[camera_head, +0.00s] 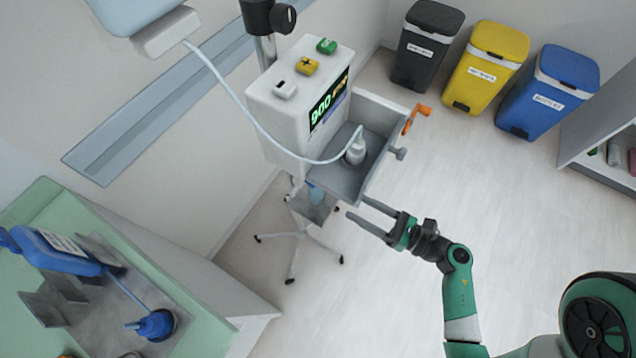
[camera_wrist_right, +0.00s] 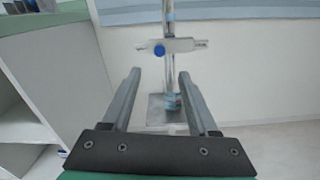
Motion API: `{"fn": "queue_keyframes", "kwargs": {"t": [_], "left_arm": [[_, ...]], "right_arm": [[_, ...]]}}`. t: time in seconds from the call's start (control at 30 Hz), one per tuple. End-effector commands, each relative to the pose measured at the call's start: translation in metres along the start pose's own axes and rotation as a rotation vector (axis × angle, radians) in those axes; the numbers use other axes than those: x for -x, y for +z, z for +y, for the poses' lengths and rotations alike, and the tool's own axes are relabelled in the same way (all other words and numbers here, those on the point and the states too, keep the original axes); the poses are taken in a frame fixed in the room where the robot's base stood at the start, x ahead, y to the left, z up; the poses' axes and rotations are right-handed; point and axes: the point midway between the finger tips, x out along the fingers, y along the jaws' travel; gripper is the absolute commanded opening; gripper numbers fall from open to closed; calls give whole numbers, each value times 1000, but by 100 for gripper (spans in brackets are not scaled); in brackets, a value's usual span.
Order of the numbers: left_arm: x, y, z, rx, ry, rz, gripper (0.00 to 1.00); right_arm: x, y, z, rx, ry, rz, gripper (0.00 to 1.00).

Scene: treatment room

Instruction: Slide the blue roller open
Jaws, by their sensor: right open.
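A small round blue roller (camera_wrist_right: 159,49) shows in the right wrist view, on a pale crosswise holder (camera_wrist_right: 184,45) fixed to a vertical metal pole (camera_wrist_right: 168,80). My left gripper is not in view.
A white pump (camera_head: 290,125) with a grey tray (camera_head: 375,185) holding a bottle (camera_head: 356,152) overhangs the stand. A thin tube (camera_head: 240,100) runs to the bottle. A small lower tray (camera_head: 318,211) sits on the pole.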

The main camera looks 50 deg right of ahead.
Motion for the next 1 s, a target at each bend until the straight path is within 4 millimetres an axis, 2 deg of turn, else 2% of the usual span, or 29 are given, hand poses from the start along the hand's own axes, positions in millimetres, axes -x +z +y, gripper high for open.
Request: {"fn": "queue_keyframes", "kwargs": {"t": [0.17,0.43,0.6,0.97,1.0], "left_arm": [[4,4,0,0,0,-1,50],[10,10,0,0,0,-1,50],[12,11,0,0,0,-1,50],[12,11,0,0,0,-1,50],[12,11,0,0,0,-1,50]], "right_arm": [[-23,-1,3,3,11,-1,60],[-79,-1,2,4,9,-3,60],[-103,0,1,3,3,-2,60],[-110,1,0,1,0,-2,60],[-110,1,0,1,0,-2,53]]}}
